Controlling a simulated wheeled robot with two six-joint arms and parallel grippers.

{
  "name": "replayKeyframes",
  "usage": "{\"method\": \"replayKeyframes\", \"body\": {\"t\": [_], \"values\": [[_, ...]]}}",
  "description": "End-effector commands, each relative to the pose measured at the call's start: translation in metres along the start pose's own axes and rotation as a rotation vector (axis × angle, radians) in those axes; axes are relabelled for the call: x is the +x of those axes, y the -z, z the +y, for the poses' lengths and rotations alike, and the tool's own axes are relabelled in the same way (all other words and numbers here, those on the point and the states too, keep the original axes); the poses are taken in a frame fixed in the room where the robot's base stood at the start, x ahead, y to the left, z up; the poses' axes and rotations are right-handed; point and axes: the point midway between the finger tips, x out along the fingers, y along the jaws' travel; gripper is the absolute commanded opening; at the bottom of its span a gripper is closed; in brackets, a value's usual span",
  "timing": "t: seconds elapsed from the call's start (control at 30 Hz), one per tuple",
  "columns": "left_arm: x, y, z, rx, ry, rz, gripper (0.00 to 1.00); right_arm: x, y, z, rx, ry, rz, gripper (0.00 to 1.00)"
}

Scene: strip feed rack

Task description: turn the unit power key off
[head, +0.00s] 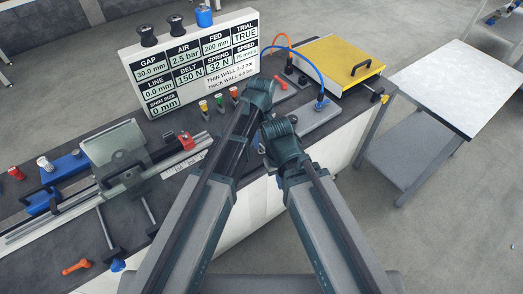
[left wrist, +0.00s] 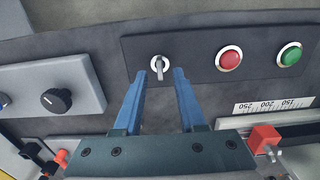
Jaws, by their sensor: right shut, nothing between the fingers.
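The unit power key (left wrist: 159,66) is a small silver key switch on a dark panel (left wrist: 195,68) in the left wrist view. Its handle stands upright in the picture, pointing toward my gripper. My left gripper (left wrist: 159,80) is open, with one blue finger on each side of the key and gaps visible between them and it. In the head view my left wrist (head: 260,92) hides the key. My right gripper (head: 262,143) is below it in the head view, shut and empty, its fingers mostly hidden by its own wrist.
A red button (left wrist: 229,59) and a green button (left wrist: 290,55) sit right of the key. A grey box with a black knob (left wrist: 56,101) is at the left. A red block (left wrist: 264,138) sits by the ruler (left wrist: 275,106). The sign board (head: 205,65) stands behind.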

Motion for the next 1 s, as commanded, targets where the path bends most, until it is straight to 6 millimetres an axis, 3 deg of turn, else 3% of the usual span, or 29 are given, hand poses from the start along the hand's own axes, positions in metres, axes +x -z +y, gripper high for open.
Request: {"method": "replayKeyframes", "body": {"t": [0.03, 0.13, 0.47, 0.7, 1.0], "values": [[0.0126, 0.0, 0.0, 0.0, 0.0, 0.0, 0.4, 0.0126, 0.0007, -0.0012, 0.0, 0.0, 0.0, 0.0], [0.0192, -0.0001, -0.0001, 0.0, 0.0, 0.0, 0.4, 0.0191, 0.0011, -0.0018, 0.0, 0.0, 0.0, 0.0], [0.02, 0.0, 0.0, 0.0, 0.0, 0.0, 0.4, 0.0199, 0.0012, -0.0019, 0.0, 0.0, 0.0, 0.0], [0.0201, 0.0, 0.0, 0.0, 0.0, 0.0, 0.0, 0.02, 0.0012, -0.0019, 0.0, 0.0, 0.0, 0.0], [0.0201, 0.0, 0.0001, 0.0, 0.0, 0.0, 0.0, 0.02, 0.0012, -0.0019, 0.0, 0.0, 0.0, 0.0]]}}
